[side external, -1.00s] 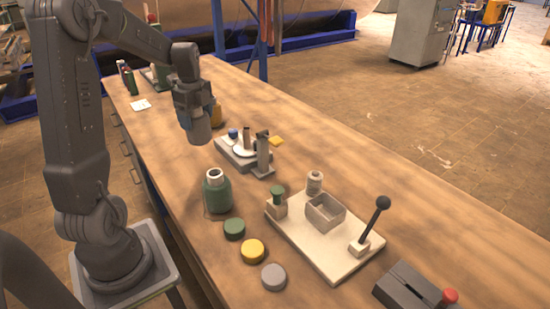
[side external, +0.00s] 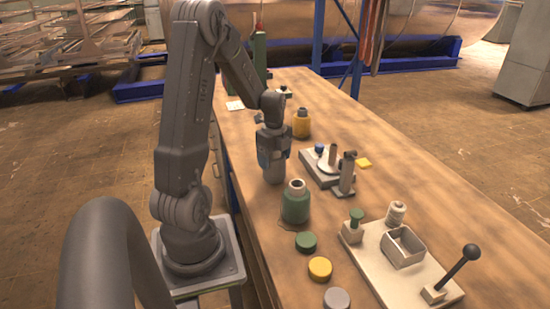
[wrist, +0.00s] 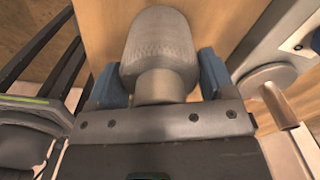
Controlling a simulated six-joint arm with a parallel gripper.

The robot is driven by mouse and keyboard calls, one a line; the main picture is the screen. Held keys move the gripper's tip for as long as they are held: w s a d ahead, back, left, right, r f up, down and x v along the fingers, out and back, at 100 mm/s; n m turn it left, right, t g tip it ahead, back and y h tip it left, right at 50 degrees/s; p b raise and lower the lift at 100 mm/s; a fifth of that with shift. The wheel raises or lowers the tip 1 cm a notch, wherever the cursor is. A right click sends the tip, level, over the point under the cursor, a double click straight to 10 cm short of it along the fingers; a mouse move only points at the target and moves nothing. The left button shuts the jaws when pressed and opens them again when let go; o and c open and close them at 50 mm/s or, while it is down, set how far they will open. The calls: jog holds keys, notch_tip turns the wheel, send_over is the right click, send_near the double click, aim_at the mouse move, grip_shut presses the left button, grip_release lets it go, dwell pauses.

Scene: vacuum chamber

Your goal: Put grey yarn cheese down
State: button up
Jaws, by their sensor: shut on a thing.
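The grey yarn cheese (side external: 273,175), a rounded grey body with a narrower neck, is held upright below my gripper (side external: 272,160). The yellow yarn cheese (side external: 301,126) stands farther back.
A grey fixture with posts (side external: 330,172) stands close on the right. Green (side external: 306,242), yellow (side external: 320,268) and grey discs (side external: 337,298) lie in front. A cream board (side external: 385,270) bears a box and a black-knobbed lever. The right side of the bench is mostly clear.

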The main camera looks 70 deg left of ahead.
jog(key=shift+f, duration=0.15)
jog(key=o, duration=1)
jog(key=shift+f, duration=0.1)
jog(key=shift+c, duration=0.2)
notch_tip(320, 180, up, 12)
jog(key=w+d+r+n+t, duration=0.1)
jog(key=w+d+r+n, duration=0.2)
jog(key=d, duration=0.6)
jog(key=s+d+r+n+t, duration=0.1)
jog(key=s+d+n, duration=0.2)
jog(key=d, duration=0.4)
jog(key=s+d+r+n+t, duration=0.1)
jog(key=s+d+n+t, duration=0.1)
jog(key=d+n, duration=0.2)
jog(key=s+d+r+n+t, duration=0.1)
jog(key=s+d+n, duration=0.2)
jog(key=d, duration=0.7)
jog(key=shift+s+r+n+t, duration=0.25)
jog(key=shift+s+n+t, duration=0.05)
jog(key=shift+s, duration=0.05)
